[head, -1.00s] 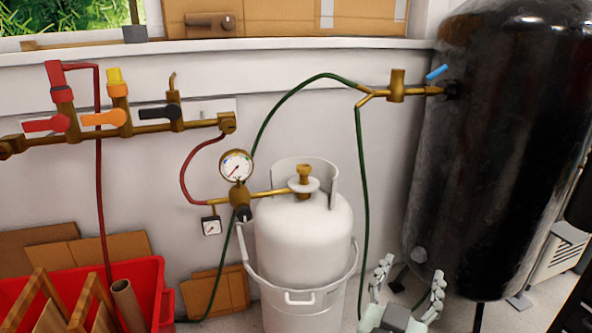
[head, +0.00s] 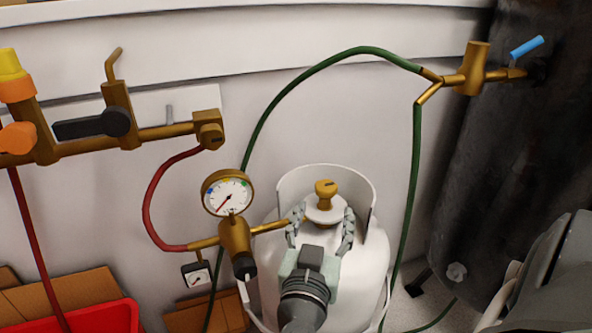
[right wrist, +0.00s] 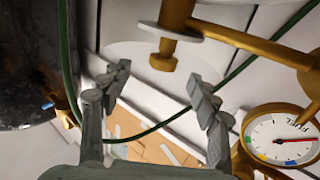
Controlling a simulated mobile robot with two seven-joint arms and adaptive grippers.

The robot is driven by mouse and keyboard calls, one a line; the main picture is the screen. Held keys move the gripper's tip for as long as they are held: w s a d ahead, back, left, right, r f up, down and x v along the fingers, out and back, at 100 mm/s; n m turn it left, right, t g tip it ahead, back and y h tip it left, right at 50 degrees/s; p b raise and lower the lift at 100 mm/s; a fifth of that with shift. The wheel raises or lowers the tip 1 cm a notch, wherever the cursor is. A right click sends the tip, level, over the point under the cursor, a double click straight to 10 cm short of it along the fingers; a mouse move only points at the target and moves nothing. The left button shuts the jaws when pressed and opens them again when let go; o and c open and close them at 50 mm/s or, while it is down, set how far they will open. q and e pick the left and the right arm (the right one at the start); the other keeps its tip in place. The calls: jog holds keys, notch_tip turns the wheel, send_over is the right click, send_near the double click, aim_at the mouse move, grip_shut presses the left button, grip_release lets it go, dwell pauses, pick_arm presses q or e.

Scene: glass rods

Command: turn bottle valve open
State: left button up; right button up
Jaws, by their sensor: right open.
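The white gas bottle (head: 365,268) stands upright below the wall pipes, with a raised collar around its top. Its brass valve (head: 326,190) sits on a pale disc at the top, and it also shows at the top of the right wrist view (right wrist: 166,45). My right gripper (head: 320,225) is open in front of the bottle's top. In the head view its fingers appear to either side of the area just below the valve. In the right wrist view the space between the fingers (right wrist: 160,85) is empty and the valve lies beyond them. My left gripper is not in view.
A brass regulator with a fuel gauge (head: 227,193) stands close to the left of the bottle, joined by a brass pipe. A green hose (head: 416,170) arches behind. A dark tank (head: 470,170) stands right. A red crate (head: 100,318) is at lower left.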

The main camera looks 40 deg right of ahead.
aim_at(324, 197)
jog(key=shift+w+d, duration=0.2)
jog(key=shift+w, duration=0.45)
jog(key=x, duration=0.6)
jog(key=shift+s+r+p, duration=0.1)
jog(key=shift+s+p, duration=0.05)
jog(key=shift+p, duration=0.25)
jog(key=shift+w+d, duration=0.4)
jog(key=shift+d, duration=0.05)
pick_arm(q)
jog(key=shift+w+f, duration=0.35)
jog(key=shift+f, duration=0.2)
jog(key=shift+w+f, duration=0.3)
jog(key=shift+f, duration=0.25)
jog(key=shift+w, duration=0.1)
